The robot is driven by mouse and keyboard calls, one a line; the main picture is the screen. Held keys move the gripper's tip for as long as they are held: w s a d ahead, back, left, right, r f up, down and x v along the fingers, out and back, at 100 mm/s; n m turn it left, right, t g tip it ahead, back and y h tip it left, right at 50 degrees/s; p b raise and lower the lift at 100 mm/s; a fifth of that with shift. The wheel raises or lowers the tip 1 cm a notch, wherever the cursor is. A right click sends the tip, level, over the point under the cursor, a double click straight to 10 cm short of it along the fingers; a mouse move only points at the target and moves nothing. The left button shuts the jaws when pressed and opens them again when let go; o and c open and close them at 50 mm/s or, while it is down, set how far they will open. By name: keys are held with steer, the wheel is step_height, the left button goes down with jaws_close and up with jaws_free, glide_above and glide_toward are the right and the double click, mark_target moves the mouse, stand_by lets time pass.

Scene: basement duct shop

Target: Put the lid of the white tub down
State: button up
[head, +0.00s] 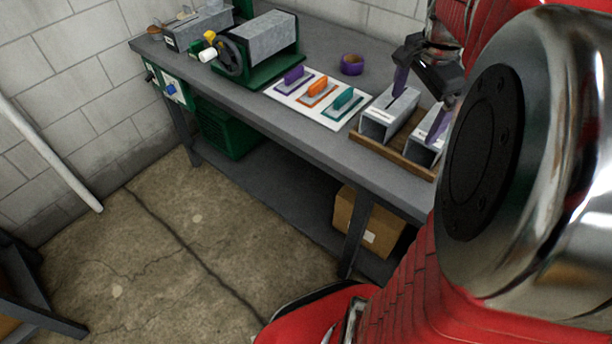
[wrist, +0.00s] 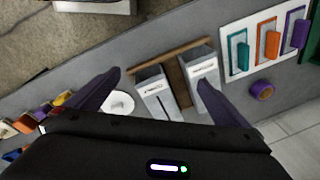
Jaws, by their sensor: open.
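A round white piece (wrist: 118,104) with a small raised mark at its middle shows on the bench in the wrist view, partly behind the left finger. It looks like the white tub's lid, but I cannot tell whether it lies on the tub or on the bench. In the head view no tub or lid shows; my arm hides that part of the bench. My gripper (head: 419,104) is open, its purple fingers apart above two grey boxes at the bench's right. In the wrist view the gripper (wrist: 158,77) holds nothing between its fingertips.
The grey boxes (head: 388,113) stand in a brown wooden tray (head: 390,155) at the bench's front edge. A white board (head: 300,104) with purple, orange and teal trowel-like tools lies left of it. A purple tape roll (head: 352,64) is behind. Several coloured items (wrist: 50,110) lie beyond the white piece.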

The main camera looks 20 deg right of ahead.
steer(key=s+a+f+n+t, duration=0.1)
steer(key=s+a+n+t, duration=0.1)
steer(key=a+n, duration=0.7)
steer(key=s+a+n+t+y, duration=0.1)
steer(key=s+a+n, duration=0.3)
steer(key=a+n, duration=0.5)
steer(key=a+t, duration=0.1)
steer(key=a, duration=0.9)
steer(key=shift+s+f+n, duration=0.2)
steer(key=shift+f+n, duration=0.2)
steer(key=shift+a, duration=0.1)
